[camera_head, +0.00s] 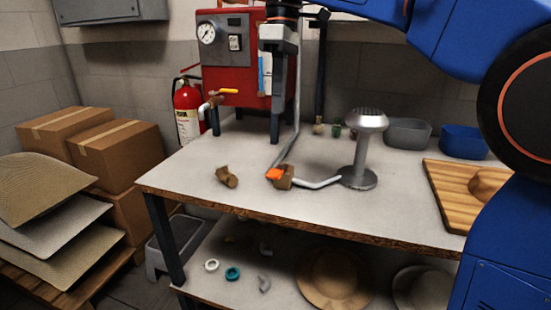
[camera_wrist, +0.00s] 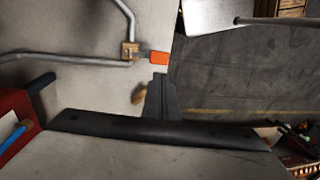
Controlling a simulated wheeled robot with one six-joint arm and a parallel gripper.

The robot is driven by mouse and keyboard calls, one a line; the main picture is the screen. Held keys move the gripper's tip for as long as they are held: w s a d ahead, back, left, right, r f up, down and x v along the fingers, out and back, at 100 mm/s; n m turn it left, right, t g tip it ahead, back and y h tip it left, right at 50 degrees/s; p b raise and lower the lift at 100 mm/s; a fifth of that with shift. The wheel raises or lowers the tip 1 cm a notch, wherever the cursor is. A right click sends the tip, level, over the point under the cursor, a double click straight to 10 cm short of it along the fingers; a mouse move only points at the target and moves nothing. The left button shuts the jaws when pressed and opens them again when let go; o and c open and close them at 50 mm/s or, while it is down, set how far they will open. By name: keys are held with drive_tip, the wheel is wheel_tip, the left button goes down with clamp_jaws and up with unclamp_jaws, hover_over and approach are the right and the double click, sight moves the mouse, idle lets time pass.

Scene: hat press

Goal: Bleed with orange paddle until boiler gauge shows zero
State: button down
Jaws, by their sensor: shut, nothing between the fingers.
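The orange paddle (camera_head: 274,174) sits on a brass valve (camera_head: 286,179) in the pipe near the table's front edge. In the wrist view the orange paddle (camera_wrist: 158,57) points right from the brass valve (camera_wrist: 130,50). The boiler gauge (camera_head: 207,33) is a white dial on the red boiler (camera_head: 237,55); its reading is too small to tell. My gripper (camera_head: 275,140) points down in front of the boiler, above and behind the paddle. In the wrist view my gripper (camera_wrist: 160,78) is shut and empty, its tips appearing just below the paddle; contact is not evident.
A yellow-handled tap (camera_head: 228,91) sticks out of the boiler. A small brown piece (camera_head: 227,177) lies left of the valve. A metal mushroom-shaped stand (camera_head: 365,145) is to the right, with a wooden board (camera_head: 450,205) beyond. The table between the boiler and front edge is mostly clear.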

sight(274, 173)
drive_tip(key=shift+f, duration=0.1)
drive_tip(key=f, duration=0.4)
drive_tip(key=s+f, duration=0.1)
drive_tip(key=f, duration=0.4)
drive_tip(key=s+f, duration=0.1)
drive_tip(key=f, duration=0.3)
drive_tip(key=shift+a+f, duration=0.35)
drive_tip(key=shift+s, duration=0.1)
drive_tip(key=shift+s+a+f+t+h, duration=0.15)
drive_tip(key=shift+s+f+t+h, duration=0.25)
drive_tip(key=shift+f+t, duration=0.4)
drive_tip(key=shift+s+f+t, duration=0.1)
drive_tip(key=shift+f+t, duration=0.15)
drive_tip(key=shift+t, duration=0.25)
drive_tip(key=shift+r, duration=0.15)
idle(0.6)
drive_tip(key=shift+r, duration=0.65)
